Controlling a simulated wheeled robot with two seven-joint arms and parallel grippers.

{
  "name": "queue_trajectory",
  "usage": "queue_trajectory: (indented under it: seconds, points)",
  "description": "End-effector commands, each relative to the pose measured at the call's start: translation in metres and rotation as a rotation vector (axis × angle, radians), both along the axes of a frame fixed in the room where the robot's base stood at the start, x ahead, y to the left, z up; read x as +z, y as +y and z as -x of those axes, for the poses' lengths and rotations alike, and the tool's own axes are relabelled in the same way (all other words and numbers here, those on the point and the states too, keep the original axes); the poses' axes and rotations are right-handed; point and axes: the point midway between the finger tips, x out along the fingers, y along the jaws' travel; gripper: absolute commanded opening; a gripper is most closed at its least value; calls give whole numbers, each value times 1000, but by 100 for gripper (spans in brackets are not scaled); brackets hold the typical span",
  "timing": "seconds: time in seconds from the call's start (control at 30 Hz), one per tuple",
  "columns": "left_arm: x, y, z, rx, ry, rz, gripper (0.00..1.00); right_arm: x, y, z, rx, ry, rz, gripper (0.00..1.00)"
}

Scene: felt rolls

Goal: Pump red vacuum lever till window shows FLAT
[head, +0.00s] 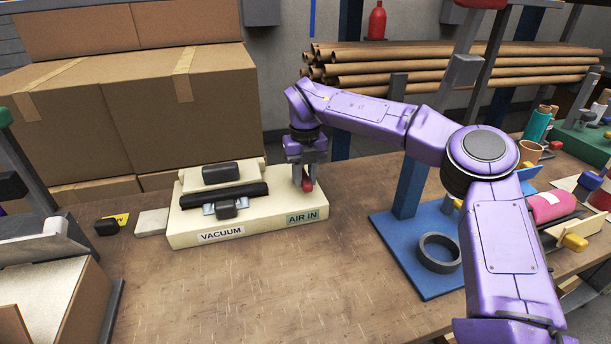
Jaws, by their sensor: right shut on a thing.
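The cream vacuum unit (190,232) sits on the wooden bench, with the labels VACUUM and AIR IN on its front. A black roll-like bar with clips lies across its top. The red lever (307,185) stands at the unit's right end, and only a small red part shows. My right gripper (304,178) points down over the lever and is shut on it, hiding most of it. No window reading FLAT can be made out in this view. My left gripper is not in view.
Large cardboard boxes (150,110) stand behind the unit. A blue stand base (400,275) with a dark ring (440,252) is to the right. Cardboard tubes (460,65) lie on a rack behind. The bench front (270,300) is clear.

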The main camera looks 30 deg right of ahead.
Motion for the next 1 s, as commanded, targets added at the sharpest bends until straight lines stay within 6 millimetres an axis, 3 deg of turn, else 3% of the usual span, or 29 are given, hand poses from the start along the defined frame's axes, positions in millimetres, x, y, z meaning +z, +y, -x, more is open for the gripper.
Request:
queue_trajectory:
  seconds: [0.03,0.07,0.13,0.47,0.57,0.8,1.0]
  points:
    - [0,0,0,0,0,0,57,2,0,-1,-5,-3,-1,0]
    - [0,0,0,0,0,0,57,2,0,-1,-5,-3,-1,31]
    - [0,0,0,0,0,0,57,2,-1,0,-5,-3,-1,53]
    - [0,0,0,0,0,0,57,4,0,0,-2,-2,0,53]
    - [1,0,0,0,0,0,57,20,0,-1,-3,-5,0,53]
    - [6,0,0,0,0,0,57,78,0,-1,-3,-5,0,53]
    - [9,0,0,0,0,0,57,104,0,0,-4,-2,1,53]
